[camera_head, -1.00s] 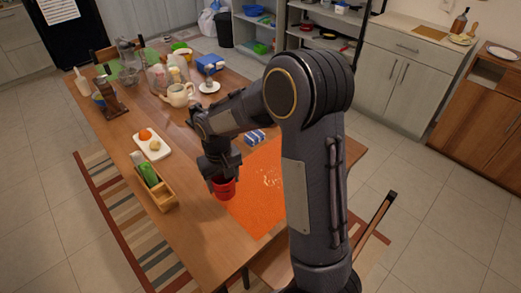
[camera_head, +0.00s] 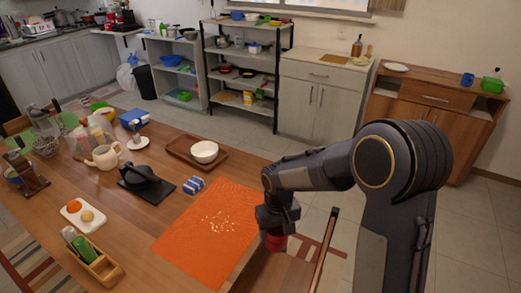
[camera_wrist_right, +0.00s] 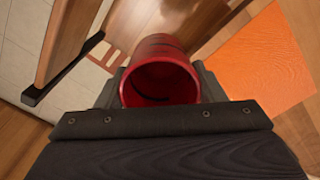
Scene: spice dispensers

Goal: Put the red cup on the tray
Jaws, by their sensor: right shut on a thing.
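My right gripper (camera_head: 276,226) is shut on the red cup (camera_head: 276,243). In the right wrist view, the cup (camera_wrist_right: 160,75) sits between the fingers with its open mouth toward the camera; its inside looks empty apart from a dark curved mark. The gripper is beside the right edge of the orange mat, near the table's edge. The brown wooden tray (camera_head: 178,147) lies on the table beyond the mat, to the left of the gripper and apart from it. A white bowl (camera_head: 204,151) stands on the tray. My left gripper is not in view.
The orange mat (camera_head: 190,255) bears scattered crumbs. A teapot (camera_head: 104,157) stands farther left. A chair (camera_head: 325,250) is close right of the gripper.

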